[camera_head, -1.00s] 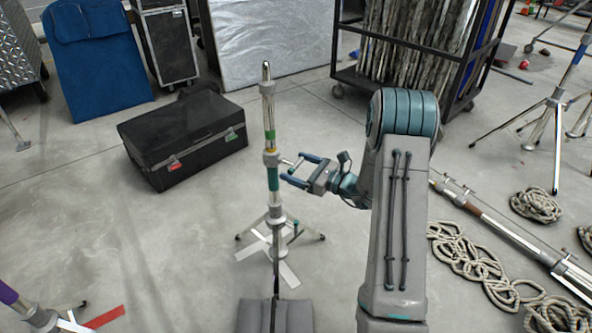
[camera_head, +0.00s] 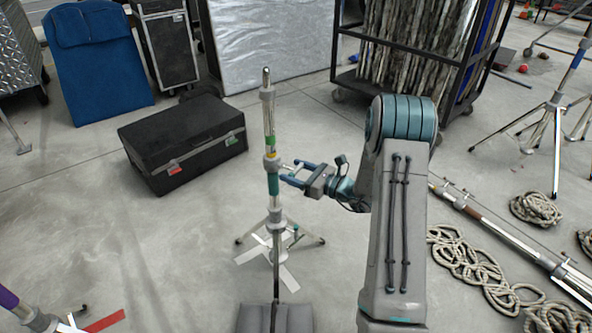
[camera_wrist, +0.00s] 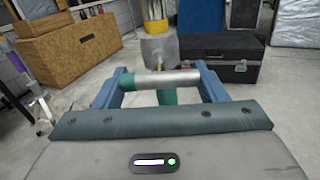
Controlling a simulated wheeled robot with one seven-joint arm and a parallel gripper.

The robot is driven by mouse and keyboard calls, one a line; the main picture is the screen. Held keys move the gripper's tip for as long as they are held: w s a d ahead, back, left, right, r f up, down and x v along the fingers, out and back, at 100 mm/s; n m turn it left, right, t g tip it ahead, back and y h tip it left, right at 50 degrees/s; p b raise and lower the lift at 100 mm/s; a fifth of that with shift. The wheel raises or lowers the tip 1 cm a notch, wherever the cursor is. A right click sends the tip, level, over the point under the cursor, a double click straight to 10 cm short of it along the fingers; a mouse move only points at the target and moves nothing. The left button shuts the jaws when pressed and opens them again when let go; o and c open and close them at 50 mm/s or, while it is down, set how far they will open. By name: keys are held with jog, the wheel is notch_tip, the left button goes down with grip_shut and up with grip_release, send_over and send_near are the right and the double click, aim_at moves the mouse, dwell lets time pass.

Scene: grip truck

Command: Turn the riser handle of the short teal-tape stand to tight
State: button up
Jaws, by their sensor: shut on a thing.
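The teal-tape stand (camera_head: 273,184) stands upright left of my arm, with a teal band below its grey collar and legs spread on the floor. The collar (camera_wrist: 161,48) and part of the teal tape (camera_wrist: 167,97) also show in the wrist view. The riser handle (camera_wrist: 167,80) is a short silver bar lying crosswise between my fingers, with a teal-green end at the left. My gripper (camera_head: 290,172) is at collar height, right of the pole, shut on the handle. It also shows in the wrist view (camera_wrist: 160,82), with both blue fingers at the bar's ends.
A black case (camera_head: 185,140) lies behind the stand to the left. Coiled ropes (camera_head: 470,265) and a long metal pole (camera_head: 500,235) lie on the floor to the right. A rolling rack (camera_head: 410,50) stands behind.

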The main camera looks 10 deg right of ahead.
jog(key=m+p, duration=0.1)
jog(key=p, duration=0.1)
jog(key=m+p, duration=0.2)
jog(key=shift+r, duration=0.35)
jog(key=m+p, duration=0.4)
jog(key=p, duration=0.1)
jog(key=shift+s+m+p, duration=0.1)
jog(key=shift+m+p, duration=0.2)
jog(key=m+p, duration=0.4)
jog(key=shift+a, duration=0.1)
jog(key=shift+f+m+p, duration=0.15)
jog(key=shift+m+p, duration=1.05)
jog(key=shift+m, duration=0.9)
jog(key=o, duration=1)
jog(key=shift+s, duration=0.1)
